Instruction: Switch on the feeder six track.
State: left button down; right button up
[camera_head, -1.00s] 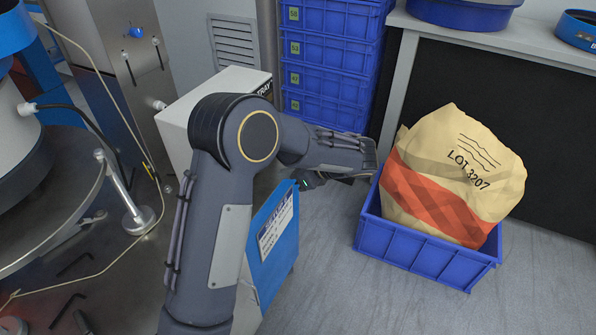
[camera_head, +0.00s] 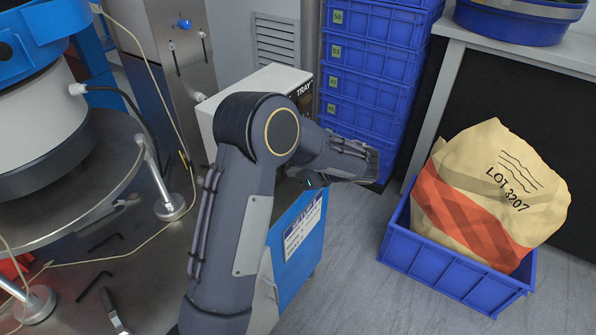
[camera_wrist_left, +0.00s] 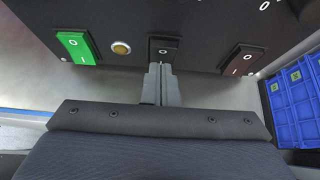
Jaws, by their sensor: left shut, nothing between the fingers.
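The white control box (camera_head: 228,104) has a black front partly lettered "TRAY"; my left arm hides much of it in the head view. In the left wrist view, a black panel (camera_wrist_left: 200,20) carries a green rocker switch (camera_wrist_left: 77,47), a small amber round lamp or button (camera_wrist_left: 121,48), a black rocker switch (camera_wrist_left: 163,49) and a dark reddish-brown rocker switch (camera_wrist_left: 242,58). I cannot read which is for feeder six. My left gripper (camera_wrist_left: 161,68) is shut and empty, its tips just below the black rocker; I cannot tell if they touch. My right gripper is out of view.
Stacked blue crates (camera_head: 365,80) stand right of the box. A blue crate (camera_head: 440,272) with a paper sack (camera_head: 490,195) stands on the floor at right. A blue labelled panel (camera_head: 300,235) is below my forearm. A round metal table (camera_head: 95,215) is at left.

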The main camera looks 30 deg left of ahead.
pick_arm(q)
jog(key=shift+r+p, duration=0.85)
jog(key=shift+r, duration=0.05)
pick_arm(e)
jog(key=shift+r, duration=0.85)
pick_arm(q)
jog(key=shift+d, duration=0.15)
jog(key=f+p+v, duration=0.1)
jog(key=p+v, duration=0.1)
jog(key=v, duration=1.1)
jog(key=shift+d, duration=0.5)
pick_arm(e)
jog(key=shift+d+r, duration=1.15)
pick_arm(q)
jog(key=shift+s+a+r, duration=0.1)
